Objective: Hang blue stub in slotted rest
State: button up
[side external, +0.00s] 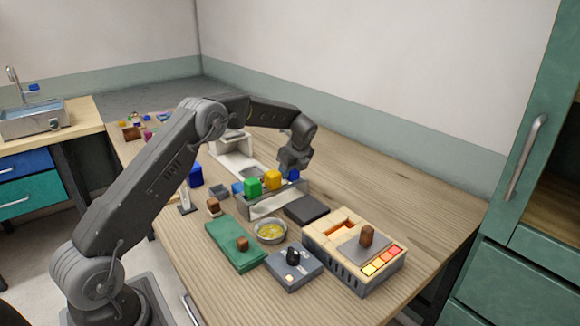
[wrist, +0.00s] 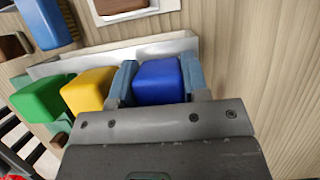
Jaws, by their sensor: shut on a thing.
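The blue stub (wrist: 158,82) is between the two blue-grey fingers of my gripper (wrist: 158,84), which is shut on it. The blue stub (side external: 294,175) shows only as a small patch below my gripper (side external: 292,168) in the side view. The slotted rest (side external: 262,210) is a pale grey trough; its long wall (wrist: 125,55) shows in the wrist view. A green stub (side external: 253,187) and a yellow stub (side external: 272,180) stand in it. The blue stub is at its right end, in line with them. I cannot tell whether it touches the rest; its lower part is hidden.
A dark flat pad (side external: 306,209) lies right of the rest. A bowl of yellow stuff (side external: 271,231), a green plate (side external: 235,252), a grey knob box (side external: 293,268) and a tan burner unit (side external: 350,262) stand in front. The table's back right is clear.

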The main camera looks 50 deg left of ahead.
jog(key=o, duration=1.1)
jog(key=v, duration=1.3)
jog(key=s+d+r+n+t, duration=0.2)
jog(key=s+d+r+n, duration=0.2)
jog(key=s+d+r, duration=0.4)
jog(key=s+d+r+n+t+h, duration=0.15)
jog(key=s+d+n, duration=0.3)
jog(key=s, duration=0.45)
jog(key=s+d+r+n+t+h, duration=0.15)
jog(key=s+d+n, duration=0.3)
jog(key=s, duration=0.45)
jog(key=s+d+f+n, duration=0.1)
jog(key=s, duration=0.2)
jog(key=s+d+f+n+h, duration=0.1)
jog(key=s+f+n, duration=0.1)
jog(key=s, duration=0.1)
jog(key=s+d+f+n, duration=0.1)
jog(key=s+f+n, duration=0.1)
jog(key=s, duration=0.1)
jog(key=shift+s+d+f+t, duration=0.1)
jog(key=shift+s+f+t, duration=0.05)
jog(key=shift+s+t, duration=0.2)
